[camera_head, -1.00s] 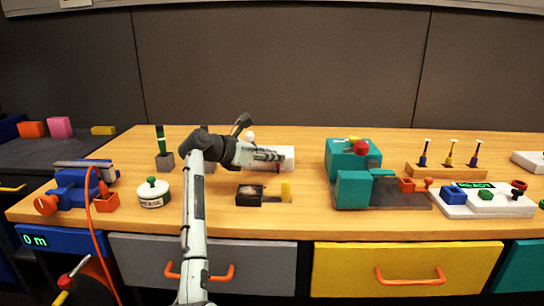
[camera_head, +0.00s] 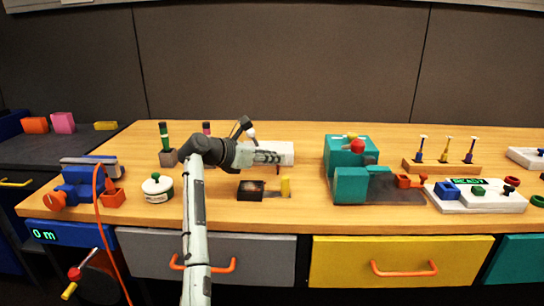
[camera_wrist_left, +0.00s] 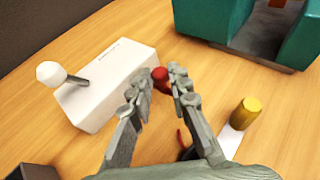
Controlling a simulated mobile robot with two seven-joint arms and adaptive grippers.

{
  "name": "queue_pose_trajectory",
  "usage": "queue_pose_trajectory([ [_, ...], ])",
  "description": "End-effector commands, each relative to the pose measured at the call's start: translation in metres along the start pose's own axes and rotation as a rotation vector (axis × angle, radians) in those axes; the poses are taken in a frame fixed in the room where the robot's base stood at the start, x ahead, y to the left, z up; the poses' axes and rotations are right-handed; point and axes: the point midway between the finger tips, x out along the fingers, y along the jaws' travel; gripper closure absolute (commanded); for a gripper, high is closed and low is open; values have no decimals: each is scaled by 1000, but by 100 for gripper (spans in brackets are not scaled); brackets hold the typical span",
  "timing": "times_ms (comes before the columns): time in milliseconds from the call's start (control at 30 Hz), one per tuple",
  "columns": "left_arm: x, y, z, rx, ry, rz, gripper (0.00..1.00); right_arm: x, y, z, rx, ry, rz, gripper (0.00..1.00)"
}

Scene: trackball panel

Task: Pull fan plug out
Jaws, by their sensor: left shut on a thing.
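A small red piece (camera_wrist_left: 161,74), which looks like the fan plug, shows between my left fingertips in the left wrist view. My left gripper (camera_wrist_left: 163,78) is shut on it, right beside the near end of a white box (camera_wrist_left: 108,85). I cannot tell whether the plug still touches the box. A thin dark red strand (camera_wrist_left: 180,138), perhaps its cord, shows between the fingers. In the head view the left gripper (camera_head: 277,157) is in front of the white box (camera_head: 284,147), and the plug is too small to make out. My right gripper is out of view.
A white-knobbed lever (camera_wrist_left: 52,74) stands on the white box. A dark box with a yellow post (camera_head: 286,185) is in front of the gripper. A teal machine (camera_head: 351,185) stands to the right. A white jar (camera_head: 157,190) is to the left.

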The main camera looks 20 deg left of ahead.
Motion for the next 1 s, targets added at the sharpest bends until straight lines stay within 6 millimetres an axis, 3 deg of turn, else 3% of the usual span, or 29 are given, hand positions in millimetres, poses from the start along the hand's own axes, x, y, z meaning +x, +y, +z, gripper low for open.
queue_pose_trajectory([
  [33,1,-3,-4,-3,8,-11,100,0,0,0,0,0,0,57],
  [67,1,-4,-4,-3,8,-11,80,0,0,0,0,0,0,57],
  [100,1,-4,-4,-3,8,-12,75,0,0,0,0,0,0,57],
  [467,-5,-2,-2,-1,5,-6,75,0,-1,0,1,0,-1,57],
  [1000,-105,-2,-3,-2,6,-7,75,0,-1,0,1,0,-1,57],
])
